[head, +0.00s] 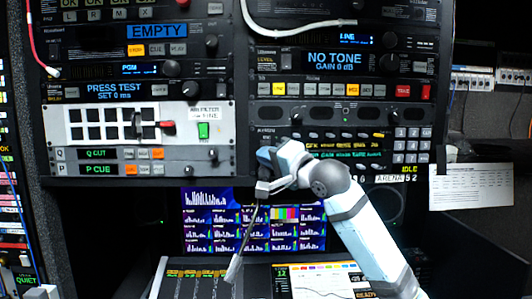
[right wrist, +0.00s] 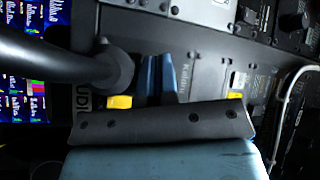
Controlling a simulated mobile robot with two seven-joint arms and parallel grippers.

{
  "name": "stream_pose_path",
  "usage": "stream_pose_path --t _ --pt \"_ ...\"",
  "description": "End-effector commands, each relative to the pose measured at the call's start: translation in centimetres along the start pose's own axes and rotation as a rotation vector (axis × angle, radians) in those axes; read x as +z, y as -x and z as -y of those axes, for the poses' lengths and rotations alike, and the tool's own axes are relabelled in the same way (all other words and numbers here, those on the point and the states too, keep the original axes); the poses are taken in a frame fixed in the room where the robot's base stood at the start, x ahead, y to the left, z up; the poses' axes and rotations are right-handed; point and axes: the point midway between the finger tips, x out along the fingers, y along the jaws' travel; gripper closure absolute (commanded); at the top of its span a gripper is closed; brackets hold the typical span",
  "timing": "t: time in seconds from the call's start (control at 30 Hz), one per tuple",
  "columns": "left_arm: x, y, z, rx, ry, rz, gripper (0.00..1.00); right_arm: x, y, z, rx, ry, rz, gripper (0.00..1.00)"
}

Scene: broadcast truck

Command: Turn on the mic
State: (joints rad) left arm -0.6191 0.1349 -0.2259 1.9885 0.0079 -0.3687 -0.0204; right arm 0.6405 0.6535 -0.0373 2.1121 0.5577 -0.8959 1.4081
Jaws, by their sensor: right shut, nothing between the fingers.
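A thin gooseneck mic (head: 248,226) hangs forward and down from the rack panel, just under my right gripper in the head view. In the right wrist view the mic's dark stalk (right wrist: 55,62) runs in from the left to a round base on the panel. A small lit yellow button (right wrist: 119,102) sits on the panel beside that base. My right gripper (head: 265,156) is shut and empty, with its blue fingertips (right wrist: 160,60) close to the panel beside the mic base and yellow button. I cannot tell whether they touch the panel. My left gripper is not in view.
Rack units with buttons and knobs surround the hand, including a NO TONE display (head: 335,60) above. A white cable (head: 290,30) loops over the upper rack. A monitor with several tiles (head: 210,232) stands behind the mic stalk. A white paper sheet (head: 470,187) hangs at right.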

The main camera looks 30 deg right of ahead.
Motion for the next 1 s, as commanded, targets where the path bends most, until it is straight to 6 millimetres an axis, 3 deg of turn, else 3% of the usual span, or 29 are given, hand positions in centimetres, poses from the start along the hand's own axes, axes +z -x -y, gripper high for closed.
stream_pose_path --t 1.0 --pt "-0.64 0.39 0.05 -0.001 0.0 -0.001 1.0 -0.55 -0.76 -0.54 0.0 0.0 0.0 1.0"
